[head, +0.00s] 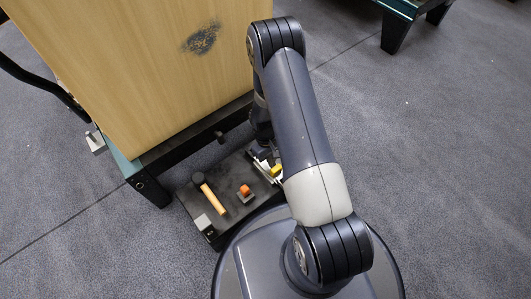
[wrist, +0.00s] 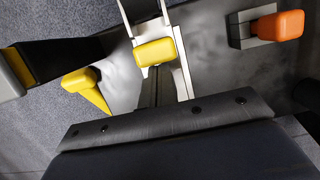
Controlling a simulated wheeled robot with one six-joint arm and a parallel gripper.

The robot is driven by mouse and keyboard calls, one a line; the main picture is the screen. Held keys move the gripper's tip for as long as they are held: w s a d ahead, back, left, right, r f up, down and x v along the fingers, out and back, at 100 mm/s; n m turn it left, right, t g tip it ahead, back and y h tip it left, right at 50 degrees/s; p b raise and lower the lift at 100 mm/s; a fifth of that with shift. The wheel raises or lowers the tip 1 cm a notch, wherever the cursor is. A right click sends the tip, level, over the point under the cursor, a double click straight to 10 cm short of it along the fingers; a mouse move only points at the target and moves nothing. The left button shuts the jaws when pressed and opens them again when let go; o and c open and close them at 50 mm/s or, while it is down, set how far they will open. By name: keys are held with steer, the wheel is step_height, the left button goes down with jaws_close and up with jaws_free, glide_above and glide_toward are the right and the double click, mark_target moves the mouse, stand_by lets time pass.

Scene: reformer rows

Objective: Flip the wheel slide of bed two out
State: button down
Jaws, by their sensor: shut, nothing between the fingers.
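My gripper (head: 264,152) reaches down beside the foot end of the near bed (head: 150,70), low over a dark platform (head: 225,212). It is shut and empty; my arm hides much of it in the head view. Just by it are pale metal pieces and a yellow knob (head: 277,169). In the wrist view a yellow knob (wrist: 155,52) sits on a pale metal bracket (wrist: 181,78), with a yellow wedge-shaped piece (wrist: 80,80) to its left. An orange knob (wrist: 280,26) on a grey block is to the right. I cannot tell which part is the wheel slide, nor its position.
A dark bolted bar (wrist: 165,120) crosses the lower wrist view. Another frame (head: 400,20) stands at the back right. Grey floor (head: 440,150) is clear on the right.

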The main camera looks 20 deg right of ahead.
steer(key=shift+s+d, duration=0.25)
steer(key=shift+s, duration=0.35)
steer(key=shift+r, duration=0.1)
steer(key=p+v, duration=0.4)
steer(key=v, duration=0.6)
steer(key=shift+w+r, duration=0.2)
steer(key=shift+r, duration=0.1)
steer(key=shift+a, duration=0.1)
